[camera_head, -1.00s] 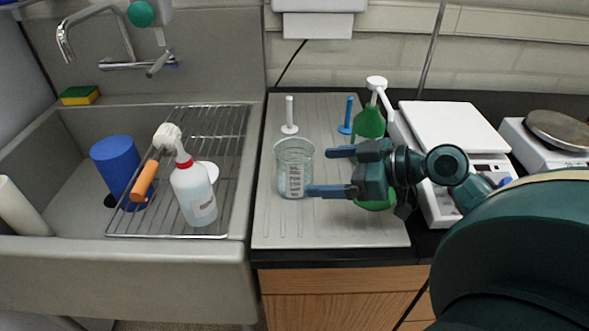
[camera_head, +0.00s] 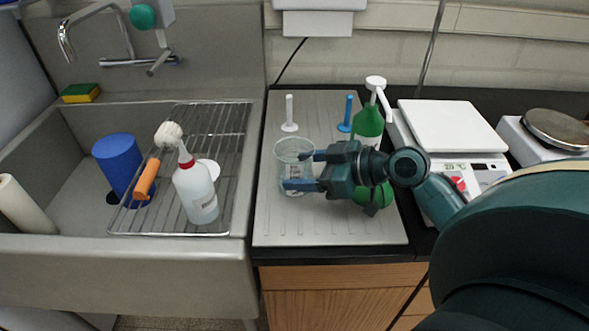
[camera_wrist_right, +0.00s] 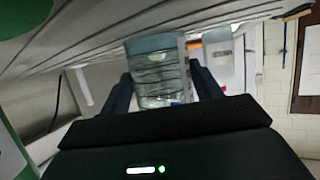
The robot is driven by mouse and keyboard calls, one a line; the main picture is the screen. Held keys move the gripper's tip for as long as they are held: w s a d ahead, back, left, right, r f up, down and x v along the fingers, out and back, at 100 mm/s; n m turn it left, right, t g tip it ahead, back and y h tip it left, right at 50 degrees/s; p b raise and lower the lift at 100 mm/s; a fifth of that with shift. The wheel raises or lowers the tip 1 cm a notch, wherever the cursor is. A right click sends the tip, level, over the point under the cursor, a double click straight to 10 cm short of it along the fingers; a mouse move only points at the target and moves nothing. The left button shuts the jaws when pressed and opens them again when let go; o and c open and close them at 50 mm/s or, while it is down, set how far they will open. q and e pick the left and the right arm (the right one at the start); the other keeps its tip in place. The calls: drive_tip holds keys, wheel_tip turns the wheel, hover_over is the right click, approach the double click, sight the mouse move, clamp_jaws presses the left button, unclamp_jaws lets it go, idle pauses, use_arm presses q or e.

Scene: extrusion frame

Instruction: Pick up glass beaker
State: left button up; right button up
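The clear glass beaker (camera_head: 284,163) stands upright on the grey ribbed drain board (camera_head: 330,225). My right gripper (camera_head: 294,171) comes in from the right with its blue fingers apart, overlapping the beaker's right part in the head view. In the right wrist view the beaker (camera_wrist_right: 160,75) shows between the two dark fingers of the same gripper (camera_wrist_right: 165,92), with no clear sign that they press on it. The gripper hides part of the beaker's right side. My left gripper is not in view.
A white peg (camera_head: 289,115) and a blue peg (camera_head: 347,115) stand behind the beaker.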

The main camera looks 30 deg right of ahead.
drive_tip(key=c, duration=0.5)
drive_tip(key=shift+r, duration=0.1)
